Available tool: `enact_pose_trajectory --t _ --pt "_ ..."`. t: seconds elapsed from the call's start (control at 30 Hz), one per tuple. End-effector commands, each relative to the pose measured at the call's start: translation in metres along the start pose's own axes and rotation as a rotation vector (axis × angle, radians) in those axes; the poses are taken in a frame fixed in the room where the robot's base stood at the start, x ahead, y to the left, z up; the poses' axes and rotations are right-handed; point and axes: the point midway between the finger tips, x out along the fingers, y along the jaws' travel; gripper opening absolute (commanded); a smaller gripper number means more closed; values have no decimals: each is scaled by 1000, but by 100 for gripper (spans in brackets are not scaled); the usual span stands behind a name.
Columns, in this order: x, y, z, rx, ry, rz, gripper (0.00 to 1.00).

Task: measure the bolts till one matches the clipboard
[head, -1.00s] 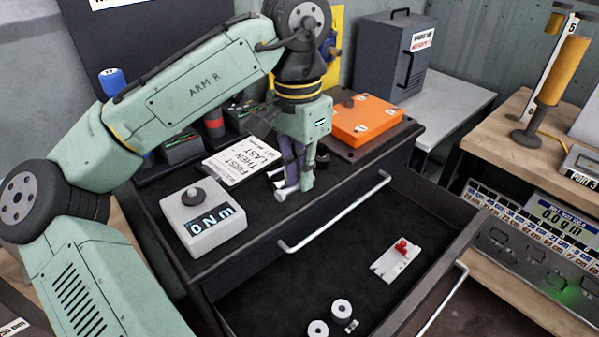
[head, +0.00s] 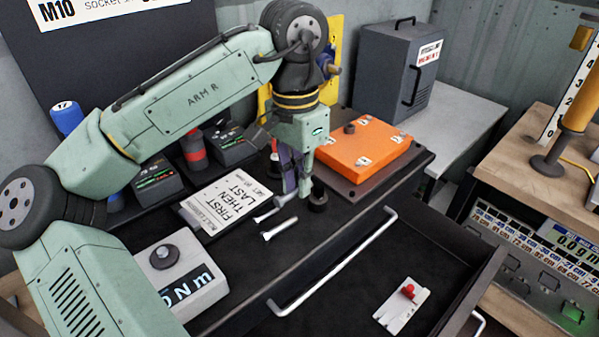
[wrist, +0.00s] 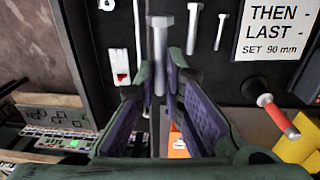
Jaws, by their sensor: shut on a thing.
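My gripper (head: 302,190) is above the dark bench top, right of the clipboard (head: 224,212). In the wrist view a silver bolt (wrist: 160,42) stands out lengthwise between my gripper's purple-padded fingers (wrist: 158,75), which are shut on it. The clipboard reads FIRST, THEN, LAST, and in the wrist view (wrist: 270,32) "SET 90 mm".
A dark round socket (head: 318,198) stands close beside my gripper. An orange box (head: 365,147) is behind right. A torque display box (head: 180,278) stands front left. The open drawer holds a white plate with a red knob (head: 402,305). A ruler post (head: 556,85) stands at right.

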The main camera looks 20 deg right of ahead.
Motion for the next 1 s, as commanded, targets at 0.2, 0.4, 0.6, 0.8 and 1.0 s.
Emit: enact_pose_trajectory --t 0.2,0.4,0.6,0.8,1.0 --pt "23 -1 0 0 -1 2 0" --pt "43 -2 0 0 0 1 0" --pt "68 -3 0 0 0 0 0" --pt "88 -4 0 1 0 -1 0" --pt "105 -4 0 1 2 2 0"
